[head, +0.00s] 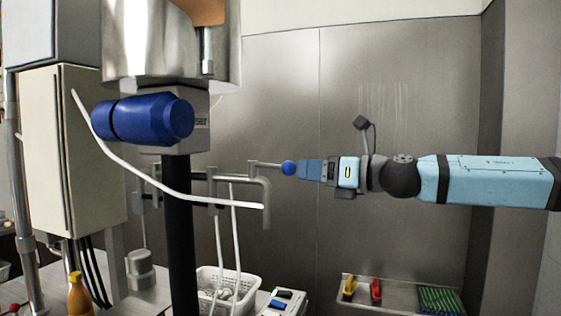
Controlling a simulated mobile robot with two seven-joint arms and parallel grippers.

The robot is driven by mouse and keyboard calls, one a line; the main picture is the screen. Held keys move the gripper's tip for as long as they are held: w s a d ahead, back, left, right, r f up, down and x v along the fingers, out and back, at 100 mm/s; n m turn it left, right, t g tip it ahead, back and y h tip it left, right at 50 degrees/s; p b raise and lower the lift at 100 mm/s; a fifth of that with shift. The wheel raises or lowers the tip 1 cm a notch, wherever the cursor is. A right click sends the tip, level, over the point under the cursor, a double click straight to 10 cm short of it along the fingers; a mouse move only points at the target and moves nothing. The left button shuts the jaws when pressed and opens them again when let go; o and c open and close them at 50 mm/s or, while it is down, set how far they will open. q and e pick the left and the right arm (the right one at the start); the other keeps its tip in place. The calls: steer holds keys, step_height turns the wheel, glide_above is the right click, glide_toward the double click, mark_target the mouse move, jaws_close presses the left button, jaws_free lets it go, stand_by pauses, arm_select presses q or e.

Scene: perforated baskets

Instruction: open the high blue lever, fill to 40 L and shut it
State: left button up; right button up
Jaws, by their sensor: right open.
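A blue ball knob (289,168) sits at the right end of a thin horizontal metal rod (264,164), beside a grey bent pipe (266,195). It looks like the blue lever. My right gripper (302,169) comes in from the right, with its blue fingers at the knob's right side. It is open; whether the fingers touch or surround the knob cannot be told from this side. My left gripper is not in view. No litre reading is legible.
A blue motor (145,120) and steel vessel (170,45) stand at left on a dark column (178,240). A white perforated basket (243,284) is below. A shelf (405,306) at lower right holds yellow, red and green items. A white hose (130,167) crosses the left.

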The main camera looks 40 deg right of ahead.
mark_target(288, 165)
steer(key=shift+p+x, duration=1.35)
steer(key=shift+x, duration=1.55)
steer(key=shift+p+x, duration=0.3)
steer(key=shift+x, duration=0.5)
jaws_close()
